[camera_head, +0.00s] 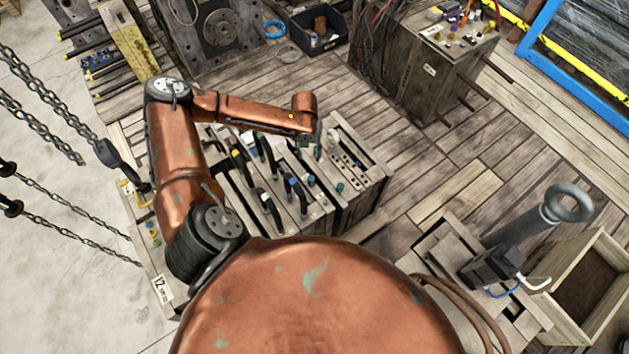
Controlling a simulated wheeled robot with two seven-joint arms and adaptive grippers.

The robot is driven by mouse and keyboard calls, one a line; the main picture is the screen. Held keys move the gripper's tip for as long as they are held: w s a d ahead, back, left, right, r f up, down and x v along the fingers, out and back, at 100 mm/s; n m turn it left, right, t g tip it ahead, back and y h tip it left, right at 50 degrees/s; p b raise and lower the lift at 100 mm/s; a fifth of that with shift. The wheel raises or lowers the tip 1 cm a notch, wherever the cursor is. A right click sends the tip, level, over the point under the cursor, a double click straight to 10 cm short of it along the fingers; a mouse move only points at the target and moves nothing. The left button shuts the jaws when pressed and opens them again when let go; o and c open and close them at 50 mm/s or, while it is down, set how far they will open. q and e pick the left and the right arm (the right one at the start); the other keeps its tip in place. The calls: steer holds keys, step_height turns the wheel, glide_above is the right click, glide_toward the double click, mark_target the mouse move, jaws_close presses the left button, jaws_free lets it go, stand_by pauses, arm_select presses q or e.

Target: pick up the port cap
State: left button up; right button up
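The mould block (375,175) stands in the middle of the view with several small coloured caps and hose ends on its top. A teal cap (340,187) sits near its right part, and a blue one (292,182) sits further left. I cannot tell which of these is the port cap. My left arm reaches over the block from the left. My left gripper (318,143) points down at the arm's end, above the far side of the block. It is small and dark here, and its fingers cannot be made out. My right gripper is out of view.
Chains (45,120) hang at the left. A control cabinet (430,75) and a dark bin (318,35) stand at the back. A grey eye bolt (535,218) and an open wooden crate (588,285) are at the right. Plank floor (480,145) between them is clear.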

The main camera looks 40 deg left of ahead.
arm_select(q)
steer(key=b, duration=0.9)
glide_above(311, 178)
steer(key=shift+g, duration=0.3)
step_height(311, 178, down, 13)
steer(key=shift+a+r, duration=0.15)
steer(key=shift+f+b, duration=0.55)
steer(key=shift+f, duration=1.1)
step_height(311, 178, down, 5)
steer(key=shift+r+b, duration=0.1)
steer(key=shift+b, duration=0.7)
steer(key=shift+r, duration=0.1)
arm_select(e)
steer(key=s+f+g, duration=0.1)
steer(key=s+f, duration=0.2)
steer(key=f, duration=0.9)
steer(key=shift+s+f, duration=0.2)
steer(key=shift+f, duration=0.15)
arm_select(q)
steer(key=shift+c, duration=0.6)
steer(key=c, duration=0.8)
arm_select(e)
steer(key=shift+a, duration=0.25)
